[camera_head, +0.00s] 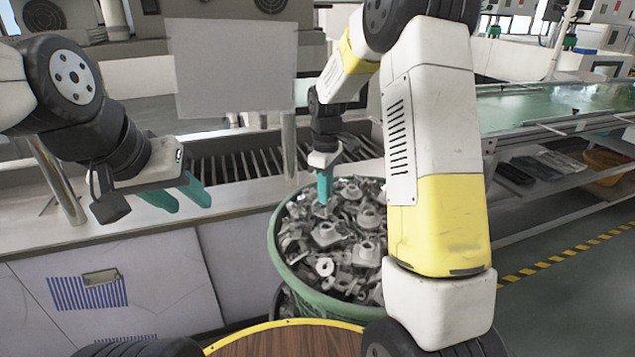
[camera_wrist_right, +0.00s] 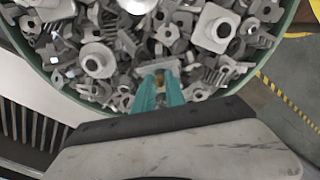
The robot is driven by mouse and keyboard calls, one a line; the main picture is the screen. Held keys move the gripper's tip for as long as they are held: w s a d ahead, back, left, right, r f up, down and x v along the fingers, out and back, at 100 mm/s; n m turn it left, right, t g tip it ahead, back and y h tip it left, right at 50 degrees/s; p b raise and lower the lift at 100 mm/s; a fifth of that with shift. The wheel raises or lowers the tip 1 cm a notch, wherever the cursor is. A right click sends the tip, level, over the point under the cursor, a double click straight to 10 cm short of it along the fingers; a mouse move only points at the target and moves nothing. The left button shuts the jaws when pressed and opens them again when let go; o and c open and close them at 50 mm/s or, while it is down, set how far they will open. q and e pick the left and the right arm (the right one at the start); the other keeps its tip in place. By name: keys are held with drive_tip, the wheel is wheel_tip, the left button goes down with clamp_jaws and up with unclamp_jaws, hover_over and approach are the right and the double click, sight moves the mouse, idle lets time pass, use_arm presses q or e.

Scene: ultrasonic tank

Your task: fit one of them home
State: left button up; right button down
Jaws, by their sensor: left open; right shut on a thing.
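Many grey metal parts (camera_head: 325,265) lie heaped in a round green bin (camera_head: 275,245). The heap, with flanged, ringed and block shapes, also fills the upper right wrist view (camera_wrist_right: 98,60). My right gripper (camera_head: 324,192) reaches down to the far side of the heap. Its teal fingers (camera_wrist_right: 160,82) are shut on a small grey metal part (camera_wrist_right: 157,67), mostly hidden among its neighbours. I cannot tell whether that part is clear of the heap. My left gripper (camera_head: 188,198) is open and empty over the pale counter, left of the bin.
A slatted metal trough (camera_head: 235,165) runs behind the bin. A blank grey panel (camera_head: 232,65) stands on a post above it. A green-topped bench (camera_head: 545,105) with a lower shelf is at right. Yellow-black floor tape (camera_head: 565,255) crosses open floor.

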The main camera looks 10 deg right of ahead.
drive_tip(key=shift+f, duration=0.45)
idle(0.4)
drive_tip(key=c, duration=1.3)
unclamp_jaws()
drive_tip(key=shift+r, duration=3.9)
drive_tip(key=shift+r, duration=0.1)
